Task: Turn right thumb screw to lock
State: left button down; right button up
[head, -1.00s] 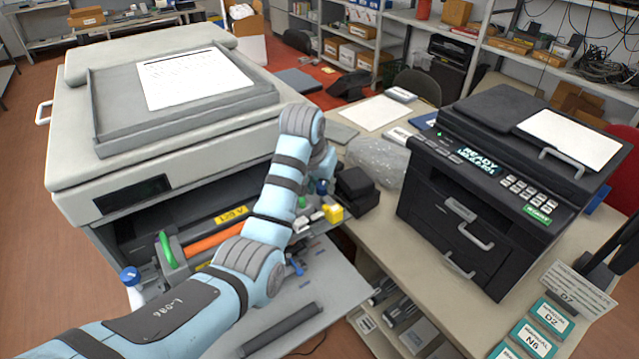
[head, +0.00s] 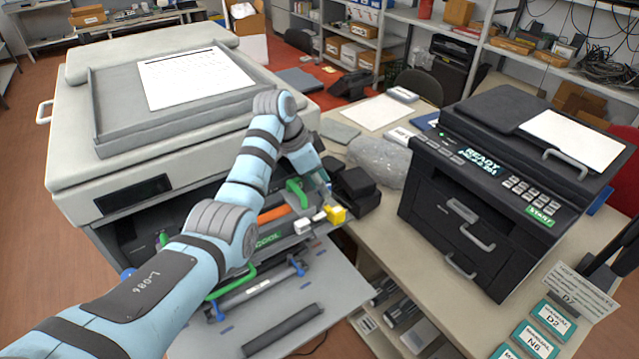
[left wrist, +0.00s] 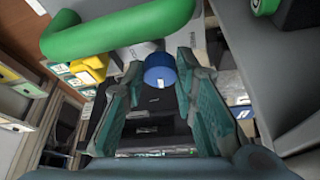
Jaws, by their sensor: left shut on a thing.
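The right thumb screw (left wrist: 158,66) is a blue knob with a white mark, seen between my fingertips in the left wrist view. My left gripper (left wrist: 161,76) is shut on it. In the head view my left gripper (head: 323,181) is at the right end of the copier's open front, where it hides most of the knob. The left thumb screw (head: 128,274) is a blue knob mostly covered by my left arm. An orange toner cartridge (head: 272,214) lies in the open bay between the two sides. My right gripper is not in view.
A green handle (head: 297,191) stands close left of my gripper; it also crosses the top of the left wrist view (left wrist: 120,36). A yellow block (head: 335,214) is just below. A green-handled unit (head: 262,285) lies on the lowered door. Black boxes (head: 354,185) stand right.

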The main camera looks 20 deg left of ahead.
pick_arm(q)
jog(key=shift+f+m+g, duration=0.1)
jog(key=shift+m+g, duration=0.3)
jog(key=shift+m, duration=0.9)
jog(key=shift+d+h, duration=0.1)
jog(key=shift+h, duration=0.2)
jog(key=c, duration=1.7)
grip_release()
jog(key=shift+f, duration=0.1)
jog(key=o, duration=0.4)
jog(key=shift+w+d, duration=0.15)
jog(key=shift+w, duration=0.05)
notch_tip(320, 180, up, 10)
